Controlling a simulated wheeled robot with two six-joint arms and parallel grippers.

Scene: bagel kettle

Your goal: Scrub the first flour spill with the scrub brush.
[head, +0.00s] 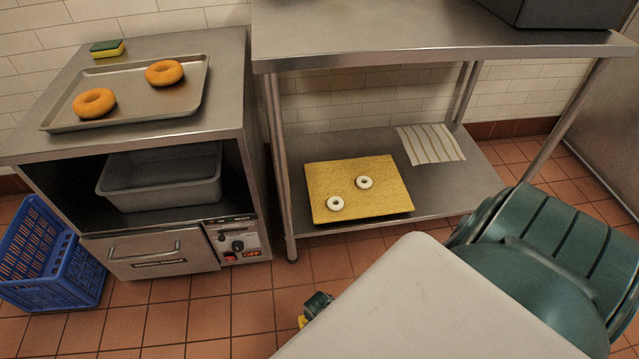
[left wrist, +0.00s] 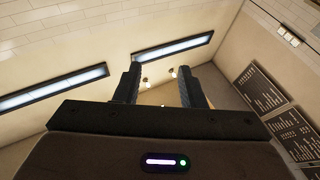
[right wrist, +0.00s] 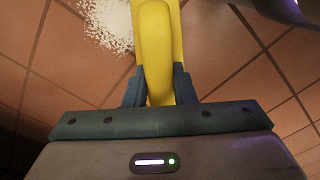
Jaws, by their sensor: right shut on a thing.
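In the right wrist view my right gripper (right wrist: 157,84) is shut on the yellow scrub brush (right wrist: 156,38). The brush extends away from the jaws to the top of the picture; its bristles are not visible. A white flour spill (right wrist: 108,22) lies on the tiled floor just left of the brush, partly cut off by the picture edge. I cannot tell whether the brush touches the floor. In the head view only a bit of yellow (head: 303,321) shows beside my arm. In the left wrist view my left gripper (left wrist: 160,75) is open and empty, facing walls and lights.
In the head view, a steel table (head: 420,40) has a lower shelf bearing a yellow board (head: 330,180) with two pale rings. An oven counter (head: 225,75) holds a tray (head: 130,102) with two bagels and a sponge (head: 107,49). A blue crate (head: 45,262) stands at left. Tiled floor (head: 180,325) lies in front.

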